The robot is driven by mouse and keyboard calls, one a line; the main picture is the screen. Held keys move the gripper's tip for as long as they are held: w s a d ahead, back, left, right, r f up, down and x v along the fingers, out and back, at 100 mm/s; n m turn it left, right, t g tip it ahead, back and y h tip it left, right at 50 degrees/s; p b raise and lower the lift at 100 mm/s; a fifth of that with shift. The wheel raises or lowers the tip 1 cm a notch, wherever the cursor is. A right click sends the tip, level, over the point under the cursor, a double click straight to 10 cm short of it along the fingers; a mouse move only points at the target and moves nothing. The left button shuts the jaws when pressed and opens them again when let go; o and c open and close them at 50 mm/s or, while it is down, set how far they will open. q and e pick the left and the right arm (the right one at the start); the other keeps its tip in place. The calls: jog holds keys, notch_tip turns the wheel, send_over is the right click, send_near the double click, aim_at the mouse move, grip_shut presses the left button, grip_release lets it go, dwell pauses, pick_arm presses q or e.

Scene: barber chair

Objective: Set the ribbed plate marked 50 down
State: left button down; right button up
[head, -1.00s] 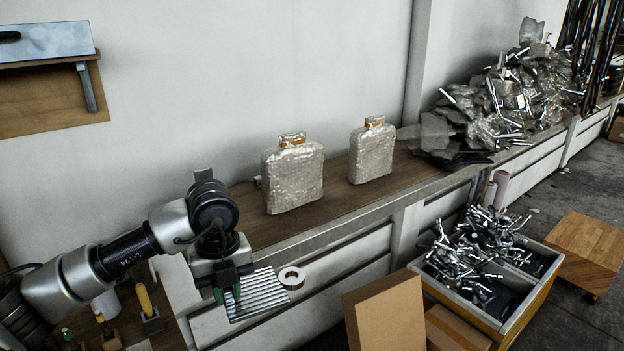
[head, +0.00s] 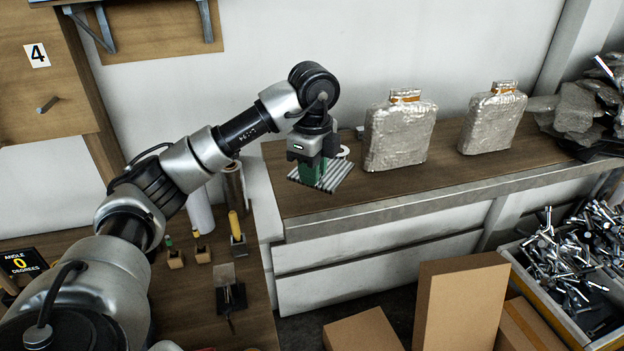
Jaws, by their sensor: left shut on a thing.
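The ribbed plate (head: 333,178) is a silvery, grooved sheet in the head view, held by my left gripper (head: 318,172). The green-sided jaws are shut on it from above. It shows over the left end of the wooden bench top (head: 400,190), left of the wrapped packages. I cannot tell whether it touches the bench top. A white ring-shaped piece (head: 343,152) shows at its far edge, partly hidden by the gripper. No 50 marking is readable. My right gripper is out of view.
Two bubble-wrapped packages (head: 400,135) (head: 493,122) stand on the bench. Bare bench top lies in front of them. A lower wooden table (head: 190,295) with small tools is at the left. Cardboard boxes (head: 460,305) and a drawer of metal parts (head: 575,270) are at lower right.

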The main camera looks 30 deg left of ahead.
pick_arm(q)
jog(key=p, duration=0.2)
send_over(305, 198)
notch_tip(305, 198, down, 3)
jog(key=shift+f, duration=0.15)
notch_tip(305, 198, down, 4)
jog(key=shift+r+p, duration=0.2)
jog(key=shift+p, duration=0.6)
jog(key=shift+w+f, duration=0.1)
jog(key=shift+f, duration=0.2)
jog(key=shift+f, duration=0.2)
jog(key=c, duration=1.1)
grip_release()
jog(key=shift+o, duration=0.2)
